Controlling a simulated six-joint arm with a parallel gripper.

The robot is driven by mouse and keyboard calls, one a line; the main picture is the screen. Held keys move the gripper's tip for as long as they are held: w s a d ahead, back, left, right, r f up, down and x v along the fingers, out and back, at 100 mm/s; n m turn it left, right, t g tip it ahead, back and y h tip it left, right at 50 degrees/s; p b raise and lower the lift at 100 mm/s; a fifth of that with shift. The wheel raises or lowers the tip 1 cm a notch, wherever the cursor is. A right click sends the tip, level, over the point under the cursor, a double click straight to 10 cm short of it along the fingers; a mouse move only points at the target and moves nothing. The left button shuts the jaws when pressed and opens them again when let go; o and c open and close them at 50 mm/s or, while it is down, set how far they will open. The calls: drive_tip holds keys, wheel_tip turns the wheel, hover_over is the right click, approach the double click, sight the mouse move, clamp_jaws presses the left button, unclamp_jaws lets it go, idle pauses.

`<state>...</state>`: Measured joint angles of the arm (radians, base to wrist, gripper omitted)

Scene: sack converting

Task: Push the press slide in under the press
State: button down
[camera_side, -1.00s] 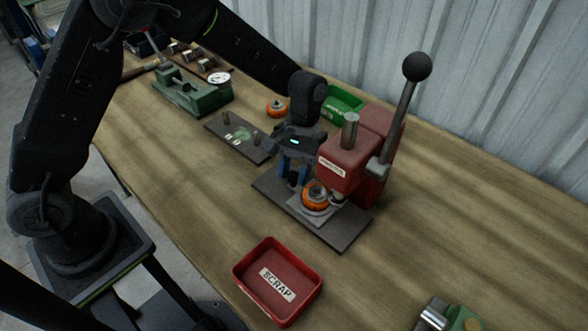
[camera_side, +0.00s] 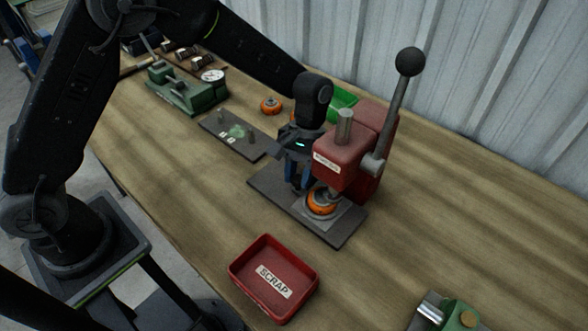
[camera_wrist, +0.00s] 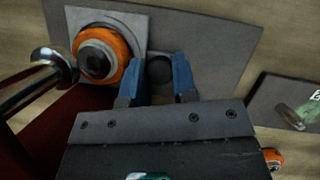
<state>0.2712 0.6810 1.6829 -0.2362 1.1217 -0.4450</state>
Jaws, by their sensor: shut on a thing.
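The press slide (camera_side: 343,216) is a light grey plate lying on the dark base plate of the red press (camera_side: 343,160). An orange ring part with a grey centre (camera_side: 321,203) sits on the slide; it also shows in the wrist view (camera_wrist: 101,54). My gripper (camera_side: 298,187) is at the left of the press head. In the wrist view its blue fingers (camera_wrist: 159,80) are shut on a dark round knob (camera_wrist: 160,69) beside the slide plate. The silver press ram (camera_wrist: 50,66) appears close to the ring's left edge there.
The press lever (camera_side: 395,112) stands up with a black ball. A red scrap tray (camera_side: 243,287) lies in front. A dark plate with pegs (camera_side: 212,128), a green fixture with a dial (camera_side: 186,97) and another orange part (camera_side: 270,106) lie behind left. Bench on the right is mostly clear.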

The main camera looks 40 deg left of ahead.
drive_tip(key=c, duration=1.2)
unclamp_jaws()
drive_tip(key=v, duration=1.4)
drive_tip(key=shift+f, duration=0.1)
drive_tip(key=shift+o, duration=0.5)
